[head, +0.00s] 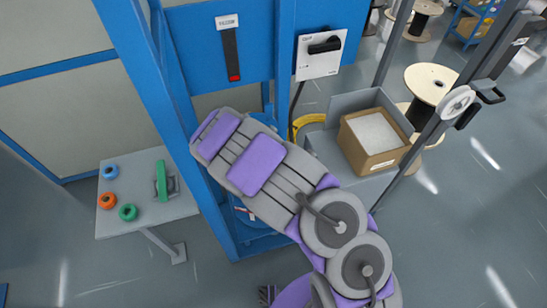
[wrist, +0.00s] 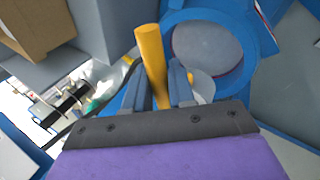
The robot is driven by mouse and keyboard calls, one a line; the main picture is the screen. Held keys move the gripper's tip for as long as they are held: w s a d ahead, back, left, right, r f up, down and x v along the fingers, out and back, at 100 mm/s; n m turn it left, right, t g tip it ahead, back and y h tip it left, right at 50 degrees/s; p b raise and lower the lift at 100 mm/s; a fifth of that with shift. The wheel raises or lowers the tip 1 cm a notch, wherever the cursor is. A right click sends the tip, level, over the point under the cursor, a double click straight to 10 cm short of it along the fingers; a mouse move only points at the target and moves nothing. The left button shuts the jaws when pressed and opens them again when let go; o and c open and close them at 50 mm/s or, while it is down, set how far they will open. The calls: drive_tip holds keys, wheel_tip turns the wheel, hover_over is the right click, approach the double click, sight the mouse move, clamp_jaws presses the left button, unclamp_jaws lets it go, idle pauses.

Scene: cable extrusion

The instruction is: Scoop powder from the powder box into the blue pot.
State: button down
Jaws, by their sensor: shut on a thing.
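My gripper (wrist: 160,76) is shut on the yellow handle (wrist: 151,55) of the scoop in the wrist view. A pale rounded piece (wrist: 204,86) shows behind the right finger; I cannot tell whether it is the scoop's bowl. The blue pot (wrist: 246,72), round with a thick rim and a grey inside, lies just beyond the gripper, to its upper right. The powder box (head: 401,156) is an open cardboard box of white powder on a grey stand in the head view. A cardboard corner (wrist: 30,25) shows at the wrist view's upper left. My arm hides the gripper in the head view.
A blue machine frame (head: 290,60) with a switch panel (head: 320,52) stands behind my arm. A small grey table (head: 130,222) at left bears coloured rings and a green-handled tool (head: 161,181). Cable spools (head: 431,84) stand at the upper right. Open floor lies at the right.

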drive_tip(key=w+d+f+g+y+b, duration=0.2)
drive_tip(key=w+d+f+g+y, duration=0.3)
drive_tip(key=y, duration=0.6)
drive_tip(key=shift+d+f+g+y, duration=0.3)
drive_tip(key=shift+d+f+g, duration=0.65)
drive_tip(key=shift+f+g, duration=0.9)
idle(1.2)
